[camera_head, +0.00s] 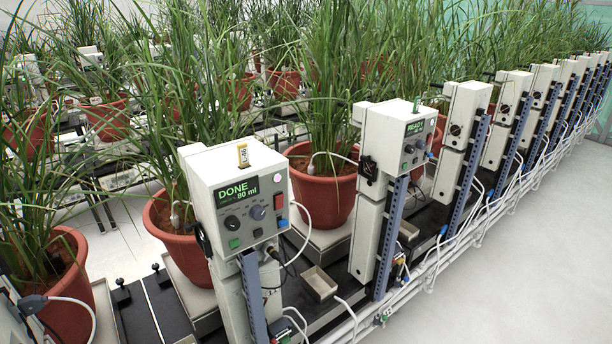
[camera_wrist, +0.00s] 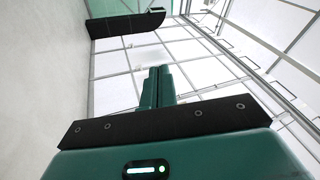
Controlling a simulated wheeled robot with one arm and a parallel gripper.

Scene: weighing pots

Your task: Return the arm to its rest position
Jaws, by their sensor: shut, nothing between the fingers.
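My gripper (camera_wrist: 160,72) shows in the wrist view. Its two green fingers lie side by side and are shut, with nothing between them. It points toward a white, gridded wall or ceiling (camera_wrist: 205,58), and no pot or plant is near it in that view. Neither my arm nor my gripper shows in the head view. There, the nearest control box (camera_head: 238,195) reads "DONE 80 ml" and carries a small yellow tag (camera_head: 243,156) on top.
Red pots (camera_head: 325,193) with tall grassy plants stand in rows. A second control box (camera_head: 397,135) reads "READY". More white posts recede to the right along white pipes (camera_head: 440,262). The pale floor (camera_head: 520,270) at the right is clear.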

